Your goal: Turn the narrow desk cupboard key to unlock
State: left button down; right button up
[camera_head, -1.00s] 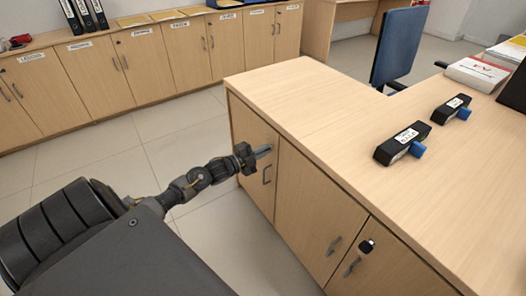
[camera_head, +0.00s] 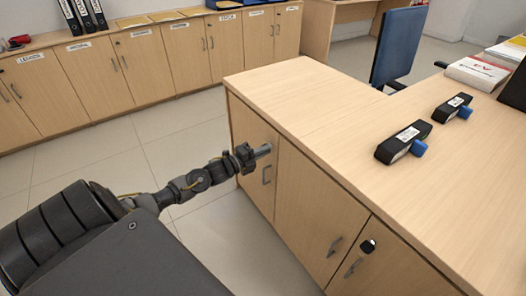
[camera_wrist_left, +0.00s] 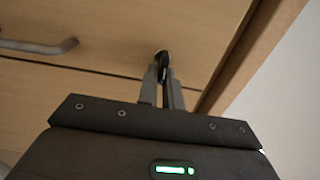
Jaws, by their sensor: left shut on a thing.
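My left gripper (camera_head: 266,150) reaches the upper part of this door. In the left wrist view its two fingers (camera_wrist_left: 163,90) are shut on a small dark key (camera_wrist_left: 163,60) at the door's face. The fingers hide most of the key, so its exact angle cannot be told. The door handle also shows in the left wrist view (camera_wrist_left: 40,47). My right gripper is not in view.
Another desk door has a key with a dark head (camera_head: 368,246) in its lock. Two black stamps with blue knobs (camera_head: 403,143) lie on the desktop (camera_head: 300,95). A blue chair (camera_head: 402,45) stands behind. Open floor lies left of the desk.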

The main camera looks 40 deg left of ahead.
pick_arm(q)
jog(key=c, duration=1.6)
grip_release()
jog(key=shift+o, duration=0.2)
